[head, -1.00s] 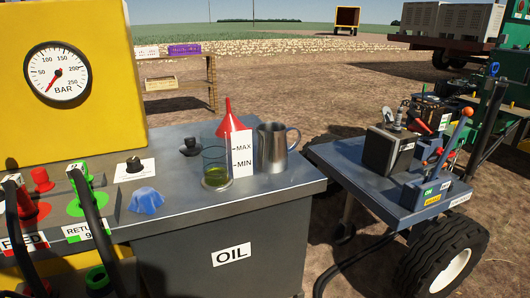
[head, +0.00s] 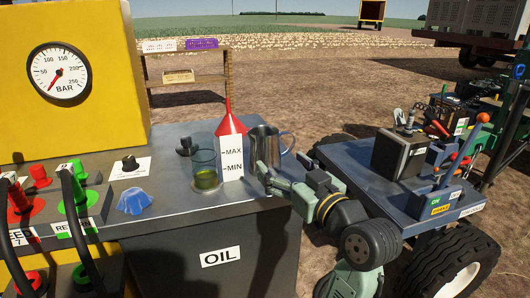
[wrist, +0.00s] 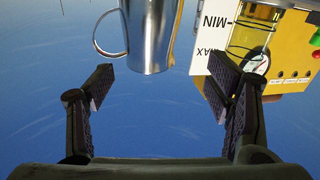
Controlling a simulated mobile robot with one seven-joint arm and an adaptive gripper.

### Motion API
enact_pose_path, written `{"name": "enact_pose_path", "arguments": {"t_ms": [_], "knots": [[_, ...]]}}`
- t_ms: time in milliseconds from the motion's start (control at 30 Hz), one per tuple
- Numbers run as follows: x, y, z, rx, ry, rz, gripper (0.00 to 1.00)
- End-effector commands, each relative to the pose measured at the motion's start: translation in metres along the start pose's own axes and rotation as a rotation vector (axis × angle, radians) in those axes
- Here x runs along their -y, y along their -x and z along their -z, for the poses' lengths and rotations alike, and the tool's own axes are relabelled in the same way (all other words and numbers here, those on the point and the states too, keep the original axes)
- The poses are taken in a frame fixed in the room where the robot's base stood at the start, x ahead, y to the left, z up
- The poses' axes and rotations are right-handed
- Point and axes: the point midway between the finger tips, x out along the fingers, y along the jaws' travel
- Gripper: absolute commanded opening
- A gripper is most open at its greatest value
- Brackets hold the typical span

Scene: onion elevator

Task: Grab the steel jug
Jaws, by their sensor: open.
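The steel jug (head: 264,141) stands upright on the grey oil cabinet top, right of the MAX/MIN card (head: 231,157), with its handle to the right. In the wrist view the jug (wrist: 149,35) is at the top centre, with its handle at its left. My gripper (head: 263,172) is in front of the jug in the head view and covers its lower part. In the wrist view my gripper (wrist: 168,85) is open and empty, its fingers apart, with the jug beyond the fingertips and slightly left of centre. The jug is not between the fingers.
A blue cloth (head: 135,201) lies farther left. The blue-grey trolley (head: 353,160) with tools and a battery stands right of the cabinet, across a gap.

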Motion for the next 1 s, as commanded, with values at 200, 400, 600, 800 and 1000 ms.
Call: {"name": "enact_pose_path", "arguments": {"t_ms": [200,400,600,800,1000], "knots": [[-0.011,-0.008,-0.01,0.037,-0.006,-0.003,0.73],[-0.011,-0.037,-0.011,0.035,-0.005,-0.005,0.73],[-0.011,-0.053,-0.01,0.035,-0.004,-0.005,0.73],[-0.011,-0.083,-0.01,0.035,-0.005,-0.004,0.73],[-0.012,-0.096,-0.012,0.035,-0.002,-0.008,0.73]]}}
